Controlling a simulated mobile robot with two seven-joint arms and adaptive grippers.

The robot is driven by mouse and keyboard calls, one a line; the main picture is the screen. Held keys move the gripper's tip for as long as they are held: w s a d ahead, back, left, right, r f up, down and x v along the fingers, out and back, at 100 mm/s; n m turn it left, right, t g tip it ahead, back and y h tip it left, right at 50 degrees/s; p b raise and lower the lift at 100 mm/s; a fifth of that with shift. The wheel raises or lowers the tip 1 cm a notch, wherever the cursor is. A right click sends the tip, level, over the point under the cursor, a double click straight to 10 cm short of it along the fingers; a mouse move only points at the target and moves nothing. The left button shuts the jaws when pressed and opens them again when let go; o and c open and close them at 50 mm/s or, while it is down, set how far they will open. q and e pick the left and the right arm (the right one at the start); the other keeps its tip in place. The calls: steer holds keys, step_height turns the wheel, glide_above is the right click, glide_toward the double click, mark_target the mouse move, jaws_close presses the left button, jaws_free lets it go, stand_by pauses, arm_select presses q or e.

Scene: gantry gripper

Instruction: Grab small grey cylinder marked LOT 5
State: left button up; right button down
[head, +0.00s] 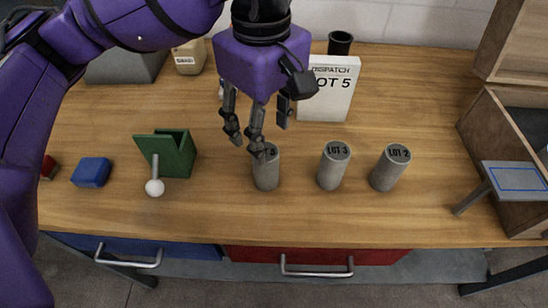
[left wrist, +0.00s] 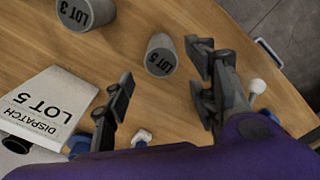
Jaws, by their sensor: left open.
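The small grey cylinder marked LOT 5 (head: 266,174) stands upright on the wooden table. In the head view a finger hides part of its label; in the left wrist view the full label shows on its top (left wrist: 160,61). My left gripper (head: 247,148) is open, pointing down above and slightly behind the cylinder. In the left wrist view the cylinder appears between the open fingers (left wrist: 163,76), towards their tips, with no clear contact. A white sign (head: 328,88) reading DISPATCH LOT 5 stands behind it. My right gripper is not in view.
Grey cylinders marked LOT 3 (head: 333,168) and LOT 2 (head: 388,170) stand to the right. A green stand (head: 178,153) with a white-balled lever (head: 154,187) and a blue block (head: 92,172) are left. A black cup (head: 340,43) is behind the sign. Wooden boxes (head: 486,112) edge the right.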

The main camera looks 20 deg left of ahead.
mark_target(267, 150)
arm_select(q)
steer(key=f, duration=0.8)
steer(key=shift+w+p, duration=0.2)
steer(key=shift+p, duration=0.1)
steer(key=shift+c, duration=0.6)
jaws_close()
